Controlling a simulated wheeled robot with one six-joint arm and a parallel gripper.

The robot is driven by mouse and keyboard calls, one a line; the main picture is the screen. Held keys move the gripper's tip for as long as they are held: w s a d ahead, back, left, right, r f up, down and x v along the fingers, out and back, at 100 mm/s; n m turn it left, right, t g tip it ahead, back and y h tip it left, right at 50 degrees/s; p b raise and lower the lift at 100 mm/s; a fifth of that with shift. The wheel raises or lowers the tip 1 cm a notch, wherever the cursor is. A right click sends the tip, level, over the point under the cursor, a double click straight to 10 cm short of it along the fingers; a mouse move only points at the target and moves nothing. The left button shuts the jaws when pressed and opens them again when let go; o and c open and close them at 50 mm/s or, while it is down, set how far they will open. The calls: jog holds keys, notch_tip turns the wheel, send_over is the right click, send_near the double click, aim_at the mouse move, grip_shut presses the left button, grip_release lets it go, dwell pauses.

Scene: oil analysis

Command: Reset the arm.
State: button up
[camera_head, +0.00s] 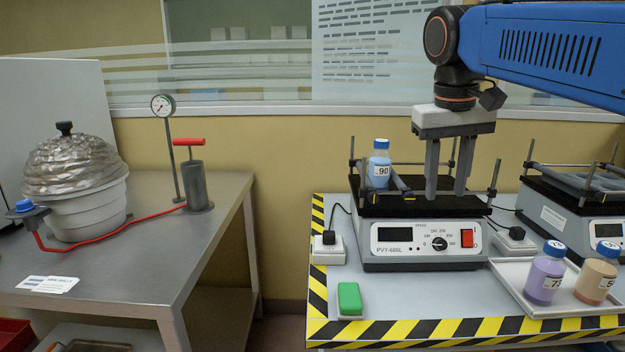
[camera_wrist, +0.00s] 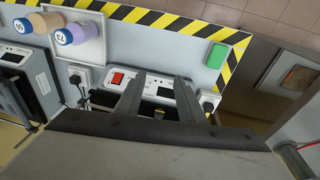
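My gripper (camera_head: 447,192) hangs from my blue arm (camera_head: 545,50) with its fingers pointing down, over the middle of a shaker (camera_head: 425,238). The fingers are apart with nothing between them. In the wrist view the same two fingertips (camera_wrist: 160,80) show with a clear gap. A light blue bottle labelled 90 (camera_head: 379,166) stands upright on the left side of the shaker's black platform, apart from the fingers. Whether the fingertips touch the platform cannot be told.
A second shaker (camera_head: 600,215) stands at the right. A white tray (camera_head: 510,272) holds a purple bottle (camera_head: 544,273) and an orange bottle (camera_head: 597,272). A green block (camera_head: 350,299) lies near the striped table edge. A metal table (camera_head: 120,285) with a white pot (camera_head: 88,212) is at the left.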

jog(key=s+d+f+t, duration=0.1)
jog(key=s+f, duration=0.4)
jog(key=f, duration=0.4)
jog(key=s+d+f+t, duration=0.1)
jog(key=s+f, duration=0.5)
jog(key=f, duration=0.3)
jog(key=s+d+f+t+y, duration=0.1)
jog(key=s+d+f, duration=0.1)
jog(key=s+f, duration=0.4)
notch_tip(320, 180, down, 3)
jog(key=shift+f, duration=0.15)
